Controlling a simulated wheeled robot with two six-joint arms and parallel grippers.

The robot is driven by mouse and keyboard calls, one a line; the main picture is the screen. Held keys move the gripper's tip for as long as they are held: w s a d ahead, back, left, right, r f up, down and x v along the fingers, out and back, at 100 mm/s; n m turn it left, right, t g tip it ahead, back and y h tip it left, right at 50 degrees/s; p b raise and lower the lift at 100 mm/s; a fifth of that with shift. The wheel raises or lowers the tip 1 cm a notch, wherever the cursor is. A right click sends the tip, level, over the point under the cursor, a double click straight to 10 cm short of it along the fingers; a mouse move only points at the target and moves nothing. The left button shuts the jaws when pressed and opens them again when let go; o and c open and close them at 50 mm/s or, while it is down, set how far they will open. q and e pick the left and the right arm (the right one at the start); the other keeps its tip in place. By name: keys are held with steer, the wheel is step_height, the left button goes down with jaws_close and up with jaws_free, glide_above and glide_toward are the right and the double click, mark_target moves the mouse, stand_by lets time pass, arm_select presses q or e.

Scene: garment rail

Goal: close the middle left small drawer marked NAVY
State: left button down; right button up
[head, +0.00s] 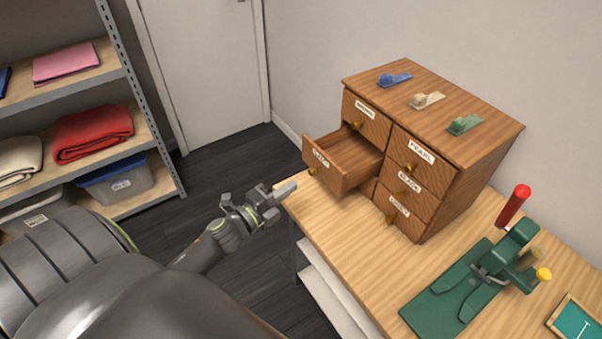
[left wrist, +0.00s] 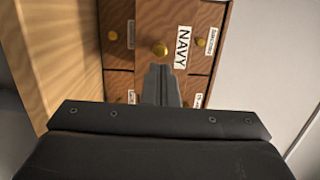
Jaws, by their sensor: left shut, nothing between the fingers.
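The NAVY drawer (head: 338,163) stands pulled out from the left column of a small wooden cabinet (head: 487,165) on the bench. Its front shows a white label and a brass knob. In the left wrist view the NAVY drawer front (left wrist: 172,18) faces me, with its knob above the fingertips. My left gripper (head: 287,188) is shut and empty, a little to the left of and below the drawer front. In the left wrist view its fingers (left wrist: 161,82) point at the drawer front; whether they touch it I cannot tell. My right gripper is not in view.
The other cabinet drawers, such as PEARL (head: 418,160), look shut. Clips, one blue (head: 394,79), lie on the cabinet top. A green press (head: 470,285) stands on the bench (head: 350,270) at right. A shelf with folded cloth (head: 93,133) stands at left; dark floor lies between.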

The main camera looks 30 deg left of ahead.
mark_target(310, 174)
arm_select(q)
steer(key=p+x, duration=0.1)
steer(key=x, duration=0.3)
steer(key=shift+w, duration=0.2)
steer(key=shift+w+d, duration=0.1)
steer(key=shift+w, duration=0.1)
steer(key=shift+f, duration=0.1)
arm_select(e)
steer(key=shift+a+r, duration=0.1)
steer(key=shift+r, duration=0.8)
arm_select(q)
steer(key=shift+w, duration=0.1)
steer(key=x, duration=0.4)
steer(key=d+x, duration=0.1)
steer(key=x, duration=0.3)
steer(key=d+x, duration=0.1)
steer(key=x, duration=0.4)
steer(key=shift+d+f+b, duration=0.1)
steer(key=shift+f+b, duration=0.15)
steer(key=shift+b, duration=0.15)
steer(key=shift+r, duration=0.25)
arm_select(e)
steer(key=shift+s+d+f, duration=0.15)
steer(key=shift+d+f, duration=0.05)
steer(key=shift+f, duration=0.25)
